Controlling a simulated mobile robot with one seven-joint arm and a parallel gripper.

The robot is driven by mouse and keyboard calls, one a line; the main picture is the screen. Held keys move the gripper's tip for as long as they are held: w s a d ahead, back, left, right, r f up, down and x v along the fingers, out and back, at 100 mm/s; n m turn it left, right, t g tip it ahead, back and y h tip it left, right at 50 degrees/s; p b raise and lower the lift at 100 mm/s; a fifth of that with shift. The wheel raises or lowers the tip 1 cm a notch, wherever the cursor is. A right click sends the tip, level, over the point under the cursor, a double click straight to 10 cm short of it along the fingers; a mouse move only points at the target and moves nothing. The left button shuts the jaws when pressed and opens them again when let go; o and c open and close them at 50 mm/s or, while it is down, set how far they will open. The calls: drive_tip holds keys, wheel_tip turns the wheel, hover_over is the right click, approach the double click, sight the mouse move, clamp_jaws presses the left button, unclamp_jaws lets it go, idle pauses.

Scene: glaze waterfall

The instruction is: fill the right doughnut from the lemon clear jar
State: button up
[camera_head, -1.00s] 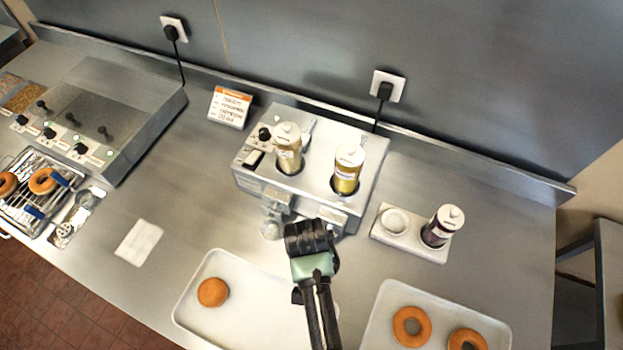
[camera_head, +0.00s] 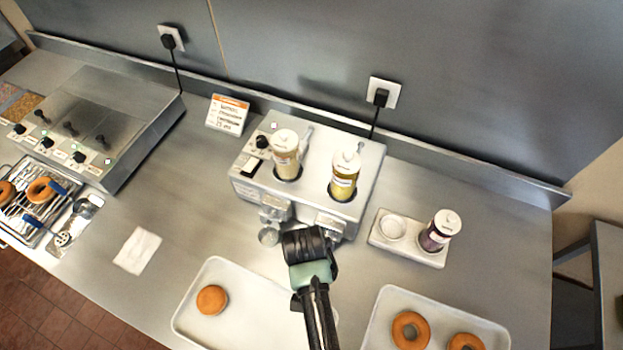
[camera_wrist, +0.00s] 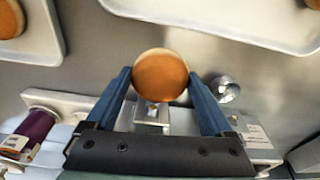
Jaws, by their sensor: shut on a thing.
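My gripper (camera_head: 308,245) is at the front of the filling machine (camera_head: 250,188), by its right spout (camera_head: 331,226). In the wrist view its fingers (camera_wrist: 160,95) are shut on a plain round doughnut (camera_wrist: 160,74), close to a spout (camera_wrist: 152,112); whether they touch I cannot tell. The head view hides this doughnut behind my gripper. Two clear jars with white lids stand in the machine: a pale beige left jar (camera_head: 286,160) and a yellow right jar (camera_head: 344,180). Their labels are too small to read.
A left tray (camera_head: 250,325) holds one round doughnut (camera_head: 211,299). A right tray (camera_head: 380,310) holds two ring doughnuts. A purple jar (camera_head: 436,235) stands in a holder right of the machine.

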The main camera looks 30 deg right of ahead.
drive_tip(key=shift+w+d+b, duration=0.25)
drive_tip(key=shift+w+d, duration=0.35)
drive_tip(key=shift+d, duration=0.2)
drive_tip(key=shift+w+d+b, duration=0.25)
drive_tip(key=shift+w+d, duration=0.35)
drive_tip(key=shift+d, duration=0.15)
idle(2.0)
drive_tip(key=shift+s+a+r+p, duration=0.1)
drive_tip(key=shift+s+a+p, duration=0.05)
drive_tip(key=shift+a+p, duration=0.15)
idle(0.7)
drive_tip(key=shift+s+a+p, duration=0.3)
drive_tip(key=shift+p, duration=0.05)
drive_tip(key=shift+s+a, duration=0.1)
idle(1.0)
drive_tip(key=shift+s+a+p, duration=0.6)
drive_tip(key=shift+a+p, duration=0.05)
drive_tip(key=shift+a, duration=0.15)
drive_tip(key=shift+s+a+p, duration=0.55)
drive_tip(key=shift+a+p, duration=0.1)
drive_tip(key=shift+a, duration=0.1)
drive_tip(key=shift+s+a+r+p, duration=0.2)
drive_tip(key=shift+a+r+p, duration=0.05)
drive_tip(key=shift+r+p, duration=0.5)
drive_tip(key=shift+s+a+r+p, duration=0.3)
drive_tip(key=shift+r+p, duration=0.25)
drive_tip(key=shift+p, duration=0.35)
drive_tip(key=shift+s+a+r+p, duration=0.15)
drive_tip(key=shift+a+r+p, duration=0.1)
drive_tip(key=shift+r+p, duration=0.5)
